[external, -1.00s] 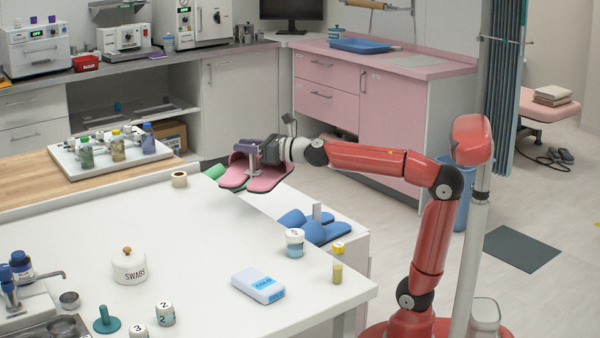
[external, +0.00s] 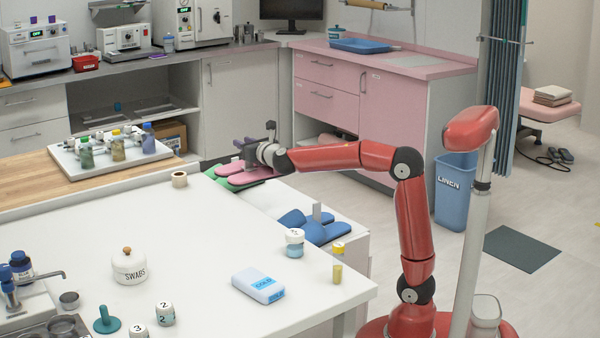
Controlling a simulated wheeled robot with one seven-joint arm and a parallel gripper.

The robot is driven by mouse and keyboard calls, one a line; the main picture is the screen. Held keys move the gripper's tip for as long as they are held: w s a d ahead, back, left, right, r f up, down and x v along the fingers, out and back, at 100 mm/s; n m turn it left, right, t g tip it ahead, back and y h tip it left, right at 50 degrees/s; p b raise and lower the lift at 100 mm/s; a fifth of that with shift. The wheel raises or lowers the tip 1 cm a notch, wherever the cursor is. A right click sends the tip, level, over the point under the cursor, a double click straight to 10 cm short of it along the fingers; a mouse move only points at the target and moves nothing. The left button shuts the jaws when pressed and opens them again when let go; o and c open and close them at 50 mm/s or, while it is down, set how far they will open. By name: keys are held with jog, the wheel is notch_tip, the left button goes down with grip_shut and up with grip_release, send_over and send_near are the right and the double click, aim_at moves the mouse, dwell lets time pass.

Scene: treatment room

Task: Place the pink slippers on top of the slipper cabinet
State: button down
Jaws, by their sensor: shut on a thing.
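The pink slippers (external: 247,181) are at my gripper (external: 243,162), at the far edge of the white table. They lie level, soles down, over the far part of the white slipper cabinet (external: 357,243), which stands behind the table. Blue slippers (external: 318,230) sit on the near end of the cabinet. Green slippers (external: 215,180) show partly, just left of the pink ones.
The white table (external: 200,260) holds a tape roll (external: 180,179), a swabs jar (external: 129,266), a cold pack (external: 258,285) and small bottles. A rack of bottles (external: 116,150) stands at left. The blue linen bin (external: 454,190) is right of my arm.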

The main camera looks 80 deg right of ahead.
jog(key=d+f+m+g+h, duration=0.1)
jog(key=d, duration=0.1)
jog(key=d+f+g+h, duration=0.1)
jog(key=d, duration=0.1)
jog(key=d+f+m+g+h, duration=0.1)
jog(key=d, duration=0.1)
jog(key=shift+f+m+p, duration=0.25)
jog(key=shift+m+p, duration=0.05)
jog(key=shift+p, duration=0.1)
jog(key=d+f+g, duration=0.1)
jog(key=d+f+m+g+h, duration=0.1)
jog(key=f, duration=0.1)
jog(key=d+f+m+g+p, duration=0.1)
jog(key=f, duration=0.1)
jog(key=shift+w+h, duration=0.25)
jog(key=shift+h, duration=0.05)
notch_tip(320, 180, down, 7)
jog(key=b, duration=0.4)
jog(key=shift+g, duration=0.3)
jog(key=shift+f+b, duration=0.6)
jog(key=c, duration=1)
grip_release()
jog(key=shift+d, duration=0.1)
